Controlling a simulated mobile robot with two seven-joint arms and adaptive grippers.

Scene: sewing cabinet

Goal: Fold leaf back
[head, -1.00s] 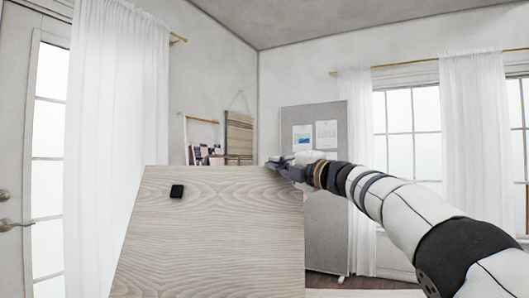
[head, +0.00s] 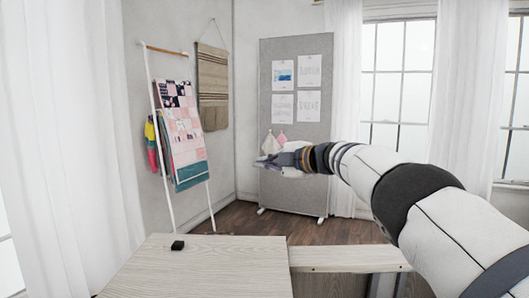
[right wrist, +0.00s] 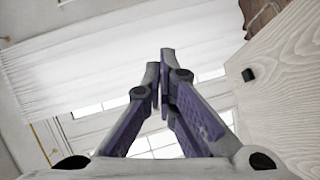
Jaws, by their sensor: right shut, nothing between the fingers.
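The leaf (head: 200,268) is a pale wood-grain panel at the bottom of the head view, with a small black block (head: 178,245) near its far edge. The right wrist view shows a wood-grain panel (right wrist: 288,95) at the right with a black block (right wrist: 248,74). My right gripper (head: 280,160) is beyond and above the leaf's far right corner in the head view, apart from it. Its fingers (right wrist: 160,75) are closed together and empty. The leaf's near part is cut off by the frame. My left gripper is not in view.
Free wooden floor (head: 255,222) shows between.

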